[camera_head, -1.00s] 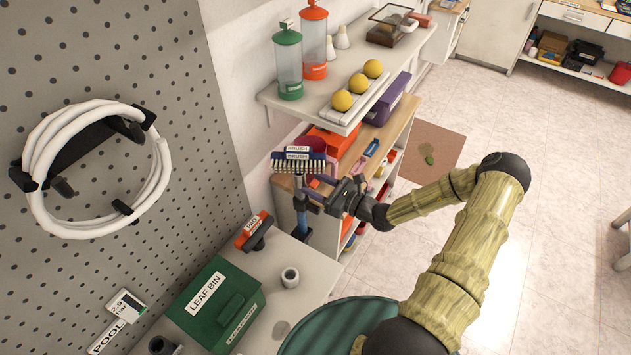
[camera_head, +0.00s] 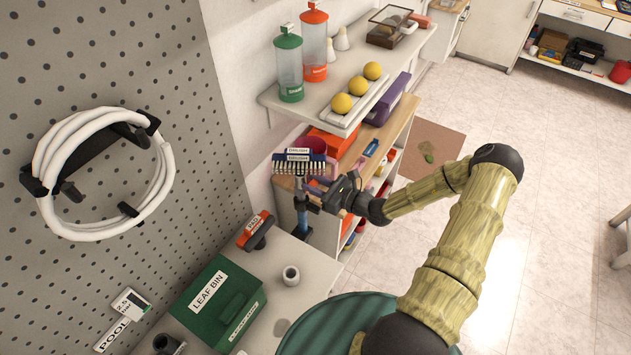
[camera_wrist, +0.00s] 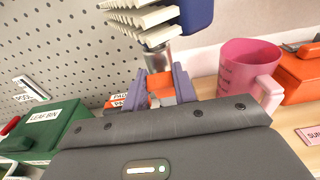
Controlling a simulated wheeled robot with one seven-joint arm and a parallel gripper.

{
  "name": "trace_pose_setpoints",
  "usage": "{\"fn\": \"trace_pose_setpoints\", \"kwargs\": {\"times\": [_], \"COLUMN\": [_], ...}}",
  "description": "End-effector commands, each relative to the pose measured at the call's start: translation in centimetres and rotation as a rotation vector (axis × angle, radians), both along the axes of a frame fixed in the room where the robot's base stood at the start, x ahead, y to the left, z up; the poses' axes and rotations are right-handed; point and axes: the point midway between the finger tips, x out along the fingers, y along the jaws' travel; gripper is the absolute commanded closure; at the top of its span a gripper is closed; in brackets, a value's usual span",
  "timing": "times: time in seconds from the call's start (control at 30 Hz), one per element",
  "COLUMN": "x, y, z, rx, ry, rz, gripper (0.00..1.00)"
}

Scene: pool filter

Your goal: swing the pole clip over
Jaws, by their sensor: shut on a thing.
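A blue brush head with pale bristles and a "BRUSH" label (camera_head: 299,158) stands at the top of an upright pole (camera_head: 302,222), which is blue lower down. In the wrist view the brush head (camera_wrist: 196,14) and the grey pole top (camera_wrist: 157,57) are close ahead. My gripper (camera_head: 310,193) is at the pole, just below the brush. In the wrist view my gripper (camera_wrist: 162,88) has its two fingers on either side of an orange piece (camera_wrist: 160,88), which appears to be the pole clip, and is shut on it. The clip's far side is hidden.
A pink mug (camera_wrist: 247,70) stands close to the right of my gripper. A shelf (camera_head: 340,122) with yellow balls and canisters hangs above. The green leaf bin (camera_head: 219,302) and a small grey cup (camera_head: 290,275) sit on the counter below. A hose coil (camera_head: 102,175) hangs on the pegboard.

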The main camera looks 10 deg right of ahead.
Motion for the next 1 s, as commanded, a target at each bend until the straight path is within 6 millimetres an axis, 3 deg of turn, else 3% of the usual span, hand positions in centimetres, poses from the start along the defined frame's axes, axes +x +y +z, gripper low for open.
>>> {"fn": "trace_pose_setpoints", "kwargs": {"times": [0.43,0.47,0.53,1.0], "x": [0.13,0.13,0.12,-0.58], "y": [0.10,0.10,0.09,-0.74], "z": [0.16,0.16,0.16,0.12], "rx": [-0.028,-0.029,-0.029,-0.030], "ry": [0.028,0.028,0.028,0.028], "rz": [0.000,0.000,0.000,-0.001], "gripper": [0.96,0.67,0.53,0.51]}}
